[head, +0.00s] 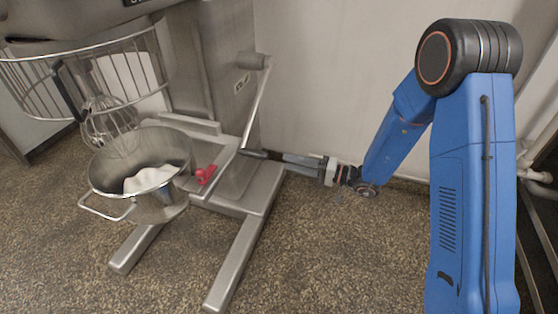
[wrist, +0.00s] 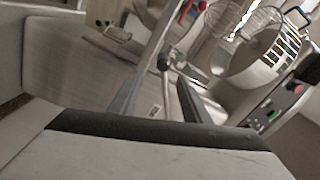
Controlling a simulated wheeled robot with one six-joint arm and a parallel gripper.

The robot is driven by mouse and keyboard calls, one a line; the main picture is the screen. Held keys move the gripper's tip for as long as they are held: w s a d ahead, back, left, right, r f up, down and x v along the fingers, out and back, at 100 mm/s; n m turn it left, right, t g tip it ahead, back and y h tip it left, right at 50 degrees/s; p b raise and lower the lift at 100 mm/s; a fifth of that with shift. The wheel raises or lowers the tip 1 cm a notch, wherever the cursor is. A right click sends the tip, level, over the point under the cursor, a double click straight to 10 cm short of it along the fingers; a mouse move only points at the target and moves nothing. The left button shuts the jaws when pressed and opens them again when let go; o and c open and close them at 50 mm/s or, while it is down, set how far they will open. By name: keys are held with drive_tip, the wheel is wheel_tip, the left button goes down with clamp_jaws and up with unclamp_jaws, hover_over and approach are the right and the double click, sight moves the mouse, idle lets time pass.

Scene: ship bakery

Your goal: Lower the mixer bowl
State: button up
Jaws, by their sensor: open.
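The steel mixer bowl (head: 165,205) hangs on the mixer's carriage at the left in the head view, low under the wire whisk (head: 108,125), with something white inside. A crank lever (head: 257,105) on the side of the mixer column slants down from its hub to a dark grip (head: 258,154). My gripper (head: 275,157) is at the lower end of this lever, by the grip. In the wrist view my gripper (wrist: 155,95) has its fingers apart, with the lever rod (wrist: 158,35) running down toward the space between them. I cannot tell whether they touch the grip.
The mixer's feet (head: 235,262) extend over the speckled floor (head: 330,260). A wire guard (head: 90,75) surrounds the whisk's top. A red clamp (head: 205,175) sits beside the bowl. A pale wall (head: 340,80) stands close behind the lever. Red and green buttons (wrist: 298,88) show in the wrist view.

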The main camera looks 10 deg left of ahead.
drive_tip(key=shift+s+d, duration=0.1)
drive_tip(key=shift+d, duration=1.1)
drive_tip(key=s+d+r+n+g+h, duration=0.1)
drive_tip(key=s+d+r+g+h, duration=0.2)
drive_tip(key=s+d+r, duration=0.45)
drive_tip(key=s+d+r+n+g+h, duration=0.15)
drive_tip(key=s+d+r+h, duration=0.3)
drive_tip(key=s, duration=0.55)
drive_tip(key=s+d+r+m+t+h, duration=0.2)
drive_tip(key=s+d+h, duration=0.1)
drive_tip(key=d, duration=0.6)
drive_tip(key=s+d+r+m+t+h, duration=0.1)
drive_tip(key=s+d+t+h, duration=0.2)
drive_tip(key=d, duration=0.6)
drive_tip(key=s+d+r+m+t+h, duration=0.2)
drive_tip(key=s+d+h, duration=0.2)
drive_tip(key=d, duration=0.5)
drive_tip(key=shift+s+d+r+m+t+h, duration=0.15)
drive_tip(key=shift+s+r+m+t+h, duration=0.2)
drive_tip(key=shift+s, duration=0.45)
